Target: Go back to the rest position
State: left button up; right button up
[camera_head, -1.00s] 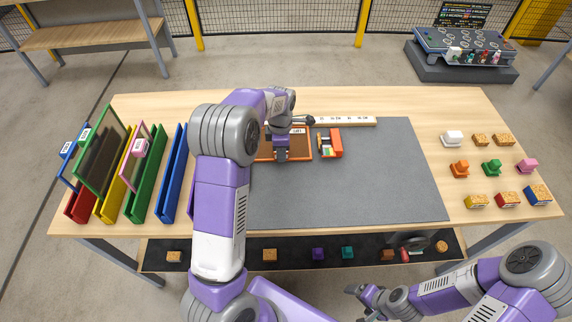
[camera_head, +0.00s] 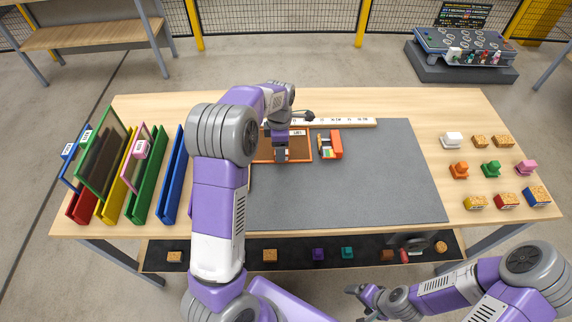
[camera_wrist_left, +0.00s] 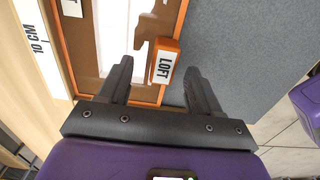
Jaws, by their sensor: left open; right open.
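My left gripper (camera_head: 281,154) is over an orange-framed brown panel (camera_head: 304,158) on the grey mat. In the left wrist view my left gripper (camera_wrist_left: 160,75) has its two dark fingers spread, and the panel's orange tab marked LOFT (camera_wrist_left: 165,62) shows between them. No object is held between the fingers. Whether the fingertips touch the panel I cannot tell. My right gripper (camera_head: 362,302) is open and low at the front, apart from the table. My left arm hides part of the mat and panel.
Coloured frame racks (camera_head: 146,190) stand at left; small blocks (camera_head: 492,168) sit at right. The grey mat (camera_head: 395,175) is mostly clear.

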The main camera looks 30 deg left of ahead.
pick_arm(q)
notch_tip(320, 180, up, 5)
jog(key=shift+r+p, duration=0.15)
jog(key=shift+p, duration=0.5)
